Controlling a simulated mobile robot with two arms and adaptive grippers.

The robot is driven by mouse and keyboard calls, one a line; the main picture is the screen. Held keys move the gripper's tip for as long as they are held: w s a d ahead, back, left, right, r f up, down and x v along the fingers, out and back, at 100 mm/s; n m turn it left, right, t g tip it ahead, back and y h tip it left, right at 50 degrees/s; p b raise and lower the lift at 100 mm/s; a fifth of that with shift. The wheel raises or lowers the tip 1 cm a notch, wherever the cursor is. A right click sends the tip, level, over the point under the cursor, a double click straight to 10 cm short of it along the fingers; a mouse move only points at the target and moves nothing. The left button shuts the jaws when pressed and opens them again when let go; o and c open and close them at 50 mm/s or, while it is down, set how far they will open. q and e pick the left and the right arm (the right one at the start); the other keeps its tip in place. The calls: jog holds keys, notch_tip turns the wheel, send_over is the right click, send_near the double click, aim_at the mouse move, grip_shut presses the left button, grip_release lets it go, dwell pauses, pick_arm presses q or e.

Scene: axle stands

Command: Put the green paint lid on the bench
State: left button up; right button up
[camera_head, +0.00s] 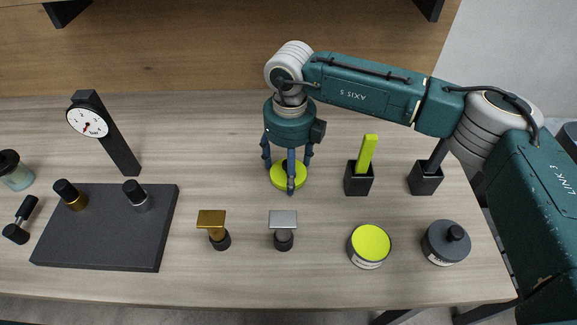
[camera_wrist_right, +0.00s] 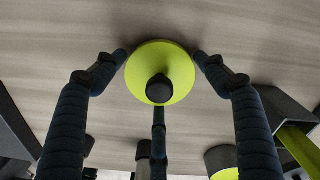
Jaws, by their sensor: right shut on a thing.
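The green paint lid (camera_head: 279,181) is a flat yellow-green disc with a dark knob, at the middle of the bench (camera_head: 215,140) in the head view. My right gripper (camera_head: 289,174) comes down over it from above and is shut on it. In the right wrist view the lid (camera_wrist_right: 160,52) lies between the three fingers of the gripper (camera_wrist_right: 160,72), which close around its rim. Whether the lid touches the bench or hangs just above it is hard to tell. My left gripper is not in view.
Two stamps (camera_head: 283,228) stand in front. A dark plate (camera_head: 105,230) and dial gauge (camera_head: 90,122) are left.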

jog(key=shift+f+b, duration=0.3)
jog(key=o, duration=1.2)
jog(key=shift+o, duration=0.8)
notch_tip(320, 180, up, 12)
jog(key=shift+d+r, duration=0.1)
